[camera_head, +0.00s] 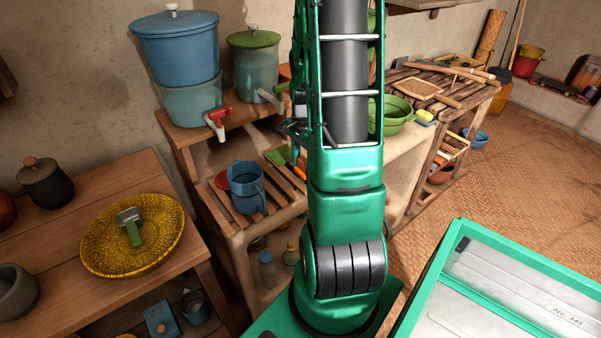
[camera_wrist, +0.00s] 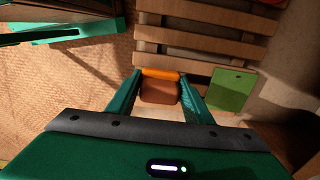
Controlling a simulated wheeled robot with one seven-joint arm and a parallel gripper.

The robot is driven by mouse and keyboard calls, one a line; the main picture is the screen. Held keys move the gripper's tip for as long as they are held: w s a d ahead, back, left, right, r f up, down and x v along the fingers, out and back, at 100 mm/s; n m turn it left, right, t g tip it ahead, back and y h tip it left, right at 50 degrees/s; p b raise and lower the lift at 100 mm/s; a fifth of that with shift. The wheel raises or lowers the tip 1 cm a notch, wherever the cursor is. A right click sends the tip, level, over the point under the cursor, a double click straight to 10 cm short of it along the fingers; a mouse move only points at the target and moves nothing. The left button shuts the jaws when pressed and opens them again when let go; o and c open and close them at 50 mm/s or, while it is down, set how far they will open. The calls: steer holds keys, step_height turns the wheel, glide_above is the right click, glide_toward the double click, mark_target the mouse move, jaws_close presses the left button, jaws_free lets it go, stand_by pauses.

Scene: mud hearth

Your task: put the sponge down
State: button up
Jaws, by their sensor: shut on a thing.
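The sponge (camera_wrist: 159,92) is a small block with a brown face and an orange edge. In the wrist view it sits between the two green fingers of my gripper (camera_wrist: 160,98), which is shut on it. Slats of a wooden rack (camera_wrist: 205,43) show beyond the sponge; I cannot tell whether the sponge touches them. A green board (camera_wrist: 232,90) lies to the right of the sponge. In the head view my arm hides most of the gripper and its surroundings.
In the head view, a blue jug (camera_head: 246,187) stands on the slatted shelf, below a blue water container (camera_head: 180,50) with a red tap. A green basin (camera_head: 391,115) and a yellow-and-blue block (camera_head: 425,117) are to the right. A woven tray (camera_head: 158,248) holds a green-handled tool.

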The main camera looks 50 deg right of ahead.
steer(key=shift+f, duration=1.1)
steer(key=shift+f, duration=0.1)
steer(key=shift+s+a+f, duration=0.15)
steer(key=shift+f, duration=0.15)
